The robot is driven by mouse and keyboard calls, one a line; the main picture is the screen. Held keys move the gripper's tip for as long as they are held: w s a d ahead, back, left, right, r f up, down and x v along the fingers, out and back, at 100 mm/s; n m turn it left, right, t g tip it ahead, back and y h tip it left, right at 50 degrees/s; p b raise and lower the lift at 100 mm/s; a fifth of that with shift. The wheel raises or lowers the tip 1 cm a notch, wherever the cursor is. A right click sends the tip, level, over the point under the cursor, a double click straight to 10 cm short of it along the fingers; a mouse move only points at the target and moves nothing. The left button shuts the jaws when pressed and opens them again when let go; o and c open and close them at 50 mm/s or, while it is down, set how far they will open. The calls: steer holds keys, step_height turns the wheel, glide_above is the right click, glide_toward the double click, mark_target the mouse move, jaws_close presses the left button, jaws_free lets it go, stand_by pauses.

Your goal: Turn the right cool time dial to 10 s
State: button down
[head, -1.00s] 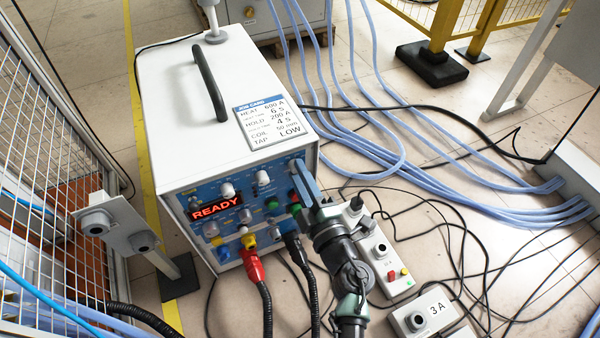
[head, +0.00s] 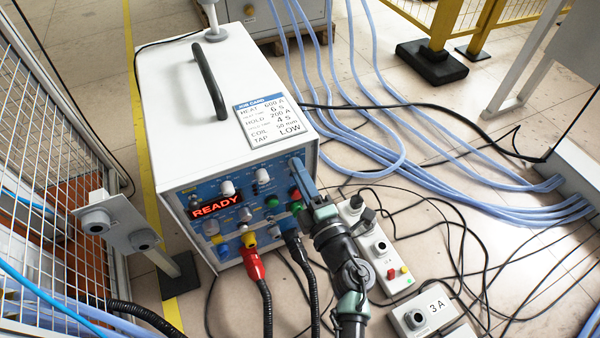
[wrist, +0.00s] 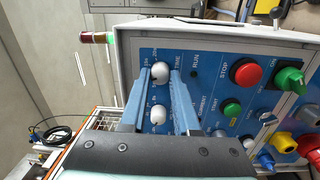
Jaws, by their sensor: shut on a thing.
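The right cool time dial (wrist: 160,72) is a white knob at the upper end of the blue panel in the wrist view, with printed marks too small to read surely. My gripper (wrist: 159,74) is shut on this dial, one blue finger on each side. A second white dial (wrist: 158,114) shows between the fingers, nearer the palm. In the head view my gripper (head: 297,166) is at the panel's upper right corner and hides the held dial. The heater (head: 195,105) is a white box with a display (head: 216,206) reading READY.
A red button (wrist: 248,74) and a green knob (wrist: 290,80) sit beside the fingers on the panel. Red and black cables (head: 254,264) plug in below. A power strip (head: 383,258) and loose black cables lie on the floor at right. A mesh fence (head: 40,150) stands at left.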

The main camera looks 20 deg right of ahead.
steer(key=c, duration=0.6)
jaws_free()
steer(key=shift+c, duration=0.2)
steer(key=s+p, duration=0.4)
steer(key=s, duration=0.9)
steer(key=shift+f+p, duration=0.2)
steer(key=shift+p, duration=0.15)
